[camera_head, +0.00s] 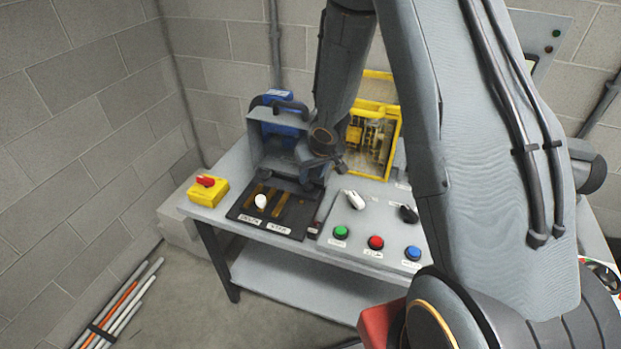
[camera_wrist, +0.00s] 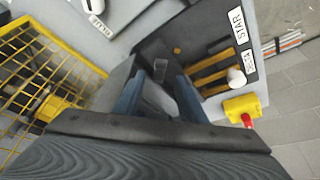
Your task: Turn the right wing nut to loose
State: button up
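I cannot make out the right wing nut, or any wing nut, in either view. My gripper (camera_head: 322,172) is over the bench beside a grey open-fronted housing (camera_head: 272,150), and the arm hides part of what is behind it. In the wrist view, the two blue-grey fingers of my gripper (camera_wrist: 158,90) stand apart with a gap between them. Dark and grey surfaces show in that gap, with a small pale patch (camera_wrist: 160,72) too unclear to name. Nothing is visibly held.
A black slotted panel (camera_head: 243,217) has a white knob (camera_head: 261,200). A red switch on a yellow box (camera_head: 208,190) is at left. A yellow cage (camera_head: 396,140) stands behind. Green (camera_head: 340,232), red (camera_head: 376,242) and blue (camera_head: 413,253) buttons line the bench front.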

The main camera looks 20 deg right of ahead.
jog(key=shift+v, duration=0.85)
